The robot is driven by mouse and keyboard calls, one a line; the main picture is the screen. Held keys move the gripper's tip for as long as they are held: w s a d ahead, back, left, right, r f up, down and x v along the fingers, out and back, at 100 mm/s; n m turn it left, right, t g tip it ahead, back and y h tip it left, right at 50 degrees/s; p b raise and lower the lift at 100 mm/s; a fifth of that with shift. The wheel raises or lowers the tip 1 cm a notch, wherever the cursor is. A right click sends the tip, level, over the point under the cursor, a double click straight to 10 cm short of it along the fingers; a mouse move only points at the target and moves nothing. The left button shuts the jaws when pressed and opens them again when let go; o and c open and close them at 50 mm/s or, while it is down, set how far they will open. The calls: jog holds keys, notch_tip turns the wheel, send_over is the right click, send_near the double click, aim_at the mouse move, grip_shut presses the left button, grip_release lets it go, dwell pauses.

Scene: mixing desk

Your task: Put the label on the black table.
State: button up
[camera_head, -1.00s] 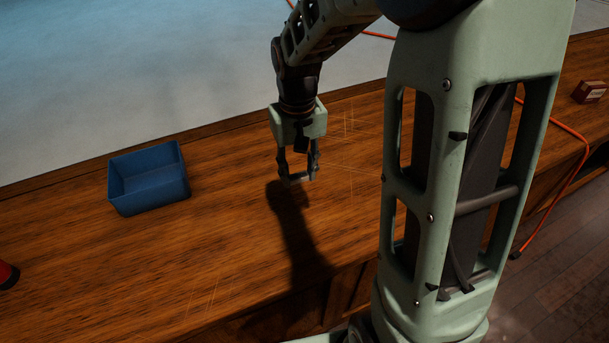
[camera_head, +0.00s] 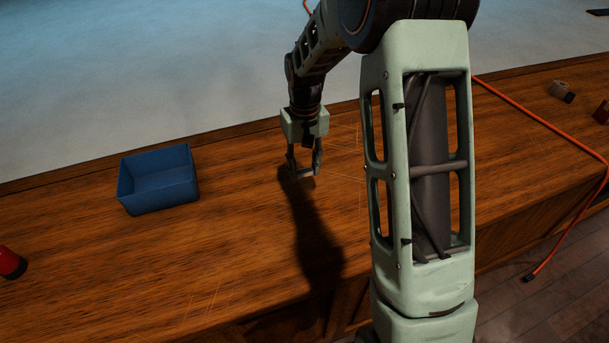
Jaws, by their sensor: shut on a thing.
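My gripper (camera_head: 304,170) is above the brown wooden desk, to the right of the blue bin. It is shut on a thin, pale piece between its fingertips, which looks like the label (camera_head: 299,175). The piece is small and mostly hidden by the fingers. It appears held just clear of the desk, with the arm's shadow falling below. I cannot make out a black table. The desk (camera_head: 240,235) in view is brown wood.
An open blue bin (camera_head: 158,198) stands left of my gripper. A red object (camera_head: 12,262) lies at the left edge. An orange cable (camera_head: 540,122) crosses the desk at the right, near a small grey and black object (camera_head: 561,90). The desk's front middle is clear.

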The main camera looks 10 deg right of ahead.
send_over(304, 184)
jog(key=f, duration=0.4)
jog(key=shift+s+f, duration=0.2)
jog(key=shift+f, duration=0.05)
jog(key=shift+w+f, duration=0.1)
jog(key=shift+f, duration=1.45)
jog(key=shift+f, duration=0.2)
jog(key=o, duration=0.9)
